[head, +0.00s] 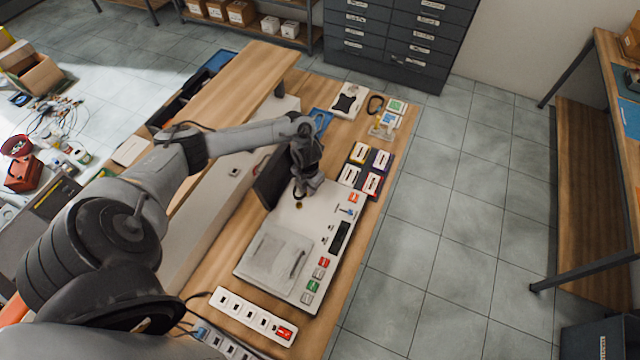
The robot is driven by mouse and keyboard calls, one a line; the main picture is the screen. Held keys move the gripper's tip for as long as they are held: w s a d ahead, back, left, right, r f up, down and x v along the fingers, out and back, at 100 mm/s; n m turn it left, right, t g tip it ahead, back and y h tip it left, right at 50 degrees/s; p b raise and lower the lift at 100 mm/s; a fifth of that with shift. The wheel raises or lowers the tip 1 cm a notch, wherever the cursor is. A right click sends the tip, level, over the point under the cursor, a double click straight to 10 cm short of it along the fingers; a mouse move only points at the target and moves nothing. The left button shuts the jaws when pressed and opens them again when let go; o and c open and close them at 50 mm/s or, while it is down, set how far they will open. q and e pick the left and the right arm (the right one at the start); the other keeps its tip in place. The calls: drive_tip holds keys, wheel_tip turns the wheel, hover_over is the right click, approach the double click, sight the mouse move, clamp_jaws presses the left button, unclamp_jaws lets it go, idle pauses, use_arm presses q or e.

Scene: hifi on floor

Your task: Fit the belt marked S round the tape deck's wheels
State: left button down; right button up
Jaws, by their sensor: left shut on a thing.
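The tape deck (325,210) is a pale flat unit lying on the wooden bench, with a lighter square panel (272,258) at its near end and a dark raised panel (272,180) at its left. My left gripper (302,192) is low over the far part of the deck, fingers down, shut on a small dark looped thing (299,205). I cannot read any mark on it, and the gripper hides the deck's wheels. A black loop (375,105) lies at the bench's far end; its mark is not readable. My right gripper is not in view.
Several coloured boxes (360,153) stand right of the deck's far end. A white tray (349,100) and small cards (396,106) lie beyond. A power strip (255,316) lies near the deck's front. The tiled floor (450,220) to the right is clear.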

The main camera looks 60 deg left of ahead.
use_arm(q)
drive_tip(key=shift+s+f, duration=0.15)
drive_tip(key=shift+s, duration=0.05)
drive_tip(key=shift+s+f, duration=0.1)
drive_tip(key=shift+f, duration=0.1)
drive_tip(key=shift+d+f+b, duration=0.1)
drive_tip(key=shift+f+b, duration=1.9)
drive_tip(key=shift+f, duration=0.4)
drive_tip(key=shift+f+b, duration=0.3)
drive_tip(key=shift+b, duration=0.1)
idle(0.7)
drive_tip(key=shift+f+b, duration=0.5)
idle(0.4)
